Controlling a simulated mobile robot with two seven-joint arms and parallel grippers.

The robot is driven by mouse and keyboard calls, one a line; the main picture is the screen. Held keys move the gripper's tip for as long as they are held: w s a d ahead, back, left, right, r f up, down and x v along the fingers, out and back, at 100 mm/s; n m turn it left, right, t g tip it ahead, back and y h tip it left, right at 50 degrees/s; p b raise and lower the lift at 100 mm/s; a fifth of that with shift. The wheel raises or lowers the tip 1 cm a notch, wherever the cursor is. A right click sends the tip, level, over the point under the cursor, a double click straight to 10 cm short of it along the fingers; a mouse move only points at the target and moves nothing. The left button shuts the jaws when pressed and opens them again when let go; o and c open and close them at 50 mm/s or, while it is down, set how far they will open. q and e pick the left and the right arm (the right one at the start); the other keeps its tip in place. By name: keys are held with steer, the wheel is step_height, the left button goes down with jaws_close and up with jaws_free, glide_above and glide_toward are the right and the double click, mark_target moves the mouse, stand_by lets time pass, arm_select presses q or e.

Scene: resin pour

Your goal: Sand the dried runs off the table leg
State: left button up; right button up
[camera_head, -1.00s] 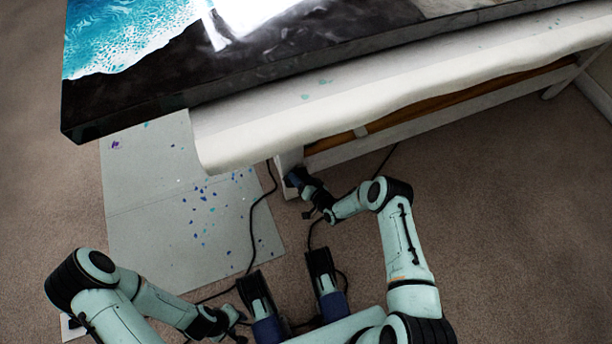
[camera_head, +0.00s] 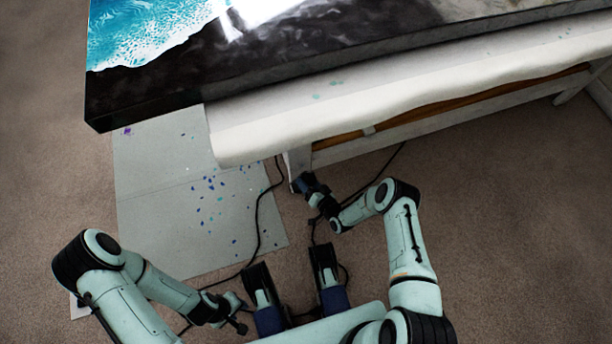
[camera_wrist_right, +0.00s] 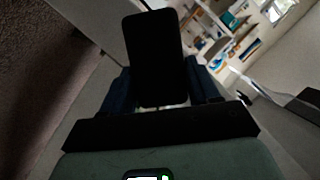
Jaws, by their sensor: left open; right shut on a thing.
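The white table leg (camera_head: 298,160) stands under the near corner of the cloth-covered table in the head view. Dried runs on it are too small to make out. My right gripper (camera_head: 304,184) is low beside the leg; whether it touches cannot be told. In the right wrist view, the gripper (camera_wrist_right: 158,92) is shut on a dark rectangular block (camera_wrist_right: 154,55), which looks like a sanding block. My left gripper (camera_head: 238,314) is open and empty over the floor at the lower left, away from the leg.
A glossy blue, white and black resin panel (camera_head: 300,60) lies on the white cloth (camera_head: 245,135), overhanging the left end. A grey floor sheet (camera_head: 160,220) has coloured drips. Black cables (camera_head: 258,220) run across the carpet near my right arm. Carpet to the right is clear.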

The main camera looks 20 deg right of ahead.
steer(key=shift+s, duration=0.5)
steer(key=shift+s, duration=0.1)
steer(key=shift+s+d+p, duration=0.1)
steer(key=shift+s+p, duration=0.6)
steer(key=shift+s, duration=0.7)
